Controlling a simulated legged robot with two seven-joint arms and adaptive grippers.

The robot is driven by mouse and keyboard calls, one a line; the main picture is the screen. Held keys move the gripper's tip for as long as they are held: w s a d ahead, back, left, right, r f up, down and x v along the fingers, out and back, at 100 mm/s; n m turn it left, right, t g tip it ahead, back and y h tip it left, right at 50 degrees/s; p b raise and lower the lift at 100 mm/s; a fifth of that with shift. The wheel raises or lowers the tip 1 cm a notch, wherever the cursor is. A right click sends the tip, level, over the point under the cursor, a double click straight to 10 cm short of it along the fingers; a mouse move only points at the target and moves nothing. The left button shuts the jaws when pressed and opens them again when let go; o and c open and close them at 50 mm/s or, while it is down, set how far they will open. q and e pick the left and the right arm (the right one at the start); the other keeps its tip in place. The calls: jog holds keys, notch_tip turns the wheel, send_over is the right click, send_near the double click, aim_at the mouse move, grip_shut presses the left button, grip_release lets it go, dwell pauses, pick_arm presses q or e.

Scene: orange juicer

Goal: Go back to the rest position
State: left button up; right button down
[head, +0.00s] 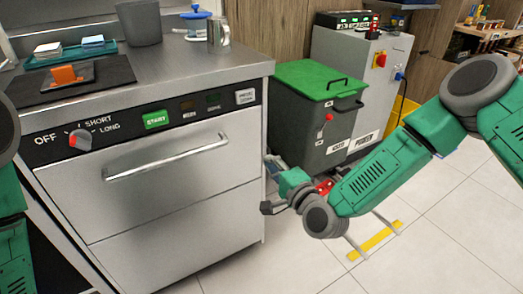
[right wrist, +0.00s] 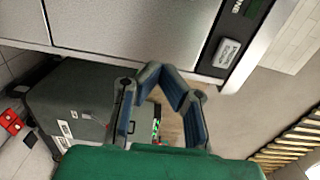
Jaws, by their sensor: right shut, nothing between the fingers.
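My right gripper (head: 272,182) is beside the right edge of the steel appliance (head: 170,195), in front of the grey bin in the head view. Its arm reaches in from the right. In the right wrist view, its blue-grey fingers (right wrist: 161,70) meet at the tips with nothing between them. The appliance's front edge and a button show close beyond them, but I cannot tell the exact gap. Of my left arm, only green and grey links show at the left edge of the head view. My left gripper is out of view.
A grey bin with a green lid (head: 312,82) stands right of the appliance, before a grey power cabinet (head: 362,60). A teal tray (head: 75,53), a grey container (head: 140,22) and a metal mug (head: 218,34) stand on the counter. Tiled floor (head: 440,235) lies open at the lower right.

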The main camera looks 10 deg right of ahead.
jog(key=s+f+n+g+p, duration=0.3)
jog(key=s+f+n+g, duration=0.15)
jog(key=s, duration=0.45)
jog(key=s+f+n+g+p, duration=0.35)
jog(key=s+f+g, duration=0.2)
jog(key=s, duration=0.35)
jog(key=s+d+n+g+h+p, duration=0.1)
jog(key=s+d+n+g+h, duration=0.1)
jog(key=s+d, duration=0.5)
jog(key=s+d+n+g+h+p, duration=0.2)
jog(key=s+d, duration=0.5)
jog(key=s, duration=0.5)
jog(key=n+g+h, duration=0.1)
jog(key=n+g, duration=0.1)
jog(key=shift+s+d+f+n+g+h, duration=0.2)
jog(key=shift+s+n+g+h, duration=0.1)
jog(key=shift+s+n, duration=0.1)
jog(key=shift+w+a, duration=0.1)
jog(key=shift+a, duration=0.05)
